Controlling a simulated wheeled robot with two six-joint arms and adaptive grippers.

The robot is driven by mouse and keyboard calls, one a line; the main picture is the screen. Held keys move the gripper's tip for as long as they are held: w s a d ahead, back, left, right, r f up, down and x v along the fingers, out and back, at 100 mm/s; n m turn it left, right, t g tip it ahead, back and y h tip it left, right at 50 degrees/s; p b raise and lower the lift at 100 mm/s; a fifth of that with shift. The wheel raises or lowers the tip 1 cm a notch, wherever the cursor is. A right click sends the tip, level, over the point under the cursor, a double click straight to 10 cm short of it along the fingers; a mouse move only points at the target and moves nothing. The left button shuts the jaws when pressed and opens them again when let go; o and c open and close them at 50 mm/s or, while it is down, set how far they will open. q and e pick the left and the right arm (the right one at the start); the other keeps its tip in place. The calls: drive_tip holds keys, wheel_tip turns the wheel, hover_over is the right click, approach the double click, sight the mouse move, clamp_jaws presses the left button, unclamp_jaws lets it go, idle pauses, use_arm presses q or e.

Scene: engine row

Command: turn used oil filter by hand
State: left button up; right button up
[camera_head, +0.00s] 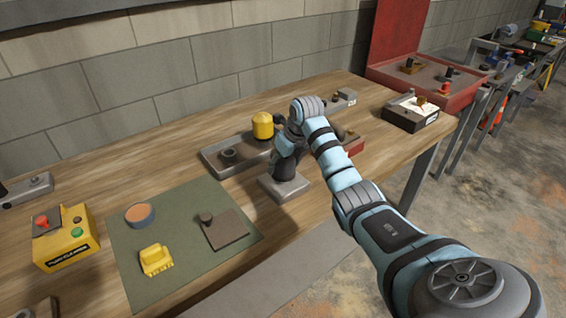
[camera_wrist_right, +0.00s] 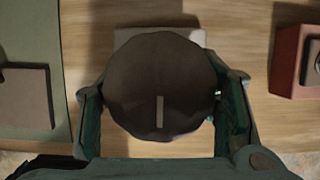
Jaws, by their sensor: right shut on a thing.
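The used oil filter (camera_wrist_right: 150,75) is a dark, faceted round body with one pale stripe on its face, pointing toward the bottom of the right wrist view. My right gripper (camera_wrist_right: 161,108) has a finger on each side of it and is shut on it. In the head view the dark filter (camera_head: 287,168) stands upright at a grey block (camera_head: 284,188) on the bench, with my right gripper (camera_head: 286,146) over it from above. The wrist and fingers hide much of its upper part there. My left gripper is not in view.
A grey tray (camera_head: 212,163) with a yellow-topped part (camera_head: 262,125) lies behind. A green mat (camera_head: 180,275) holds a brown plate, a yellow brush and a round dish. A yellow box (camera_head: 66,250) stands left. A black-and-white box (camera_head: 410,113) and red tray lie right.

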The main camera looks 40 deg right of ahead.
drive_tip(key=shift+n, duration=0.5)
drive_tip(key=shift+c, duration=0.4)
drive_tip(key=shift+n+y, duration=0.6)
drive_tip(key=shift+n, duration=0.6)
drive_tip(key=n+y+b, duration=0.1)
drive_tip(key=n, duration=0.2)
drive_tip(key=shift+g, duration=0.3)
drive_tip(key=shift+r, duration=0.1)
drive_tip(key=o, duration=1.5)
